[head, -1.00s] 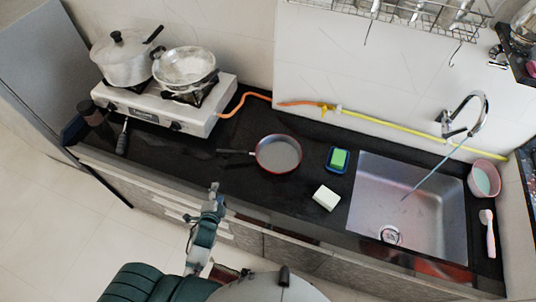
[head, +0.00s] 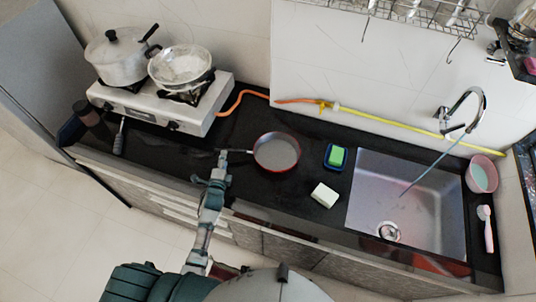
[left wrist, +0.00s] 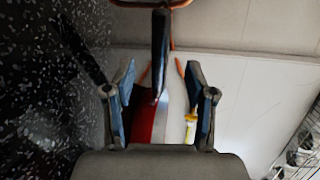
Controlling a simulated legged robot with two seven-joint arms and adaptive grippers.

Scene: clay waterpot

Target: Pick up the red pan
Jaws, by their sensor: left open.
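The red pan (head: 277,152) sits on the black counter, with a grey inside, a red rim and a dark handle (head: 241,151) pointing left. My left gripper (head: 222,156) is at the handle's outer end in the head view, beside the pan's left side. In the left wrist view my left gripper (left wrist: 159,75) is open, its two blue-grey fingers spread. A dark bar (left wrist: 161,50), seemingly the handle, shows in the gap between them, with a red and pale shape below. Neither finger visibly touches the bar. My right gripper is out of view.
A white stove (head: 160,108) with a lidded pot (head: 118,62) and a pale pan (head: 181,66) stands left. A green sponge (head: 337,156), a white block (head: 324,195) and the sink (head: 400,195) lie right. The orange hose (head: 240,97) runs behind.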

